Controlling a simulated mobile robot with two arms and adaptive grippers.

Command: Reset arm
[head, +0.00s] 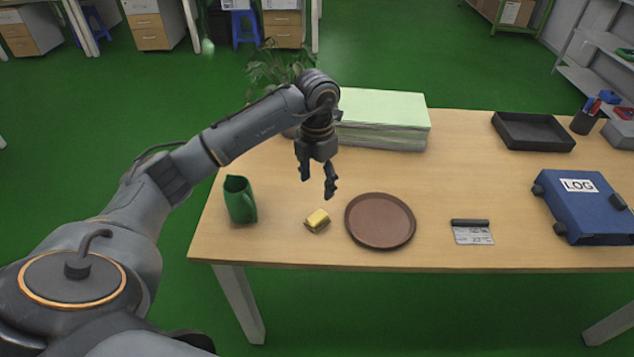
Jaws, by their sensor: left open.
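My left arm reaches in from the left over the wooden table. My left gripper (318,186) hangs pointing down above the table, open, with nothing between its fingers. Below it is a small yellow block-like item (317,220) with a dark part at its base. The gripper looks apart from it. A green pitcher (240,201) stands upright left of the yellow item. A round brown plate (380,221) lies to the right of the yellow item. My right gripper is not in view.
The table (470,172) holds a paper stack (385,120), a dark tray (533,131), a blue LOG case (585,208), a pen cup (584,122) and a small dark-edged card (472,232). A plant (275,68) is behind my arm. The table's centre right is clear.

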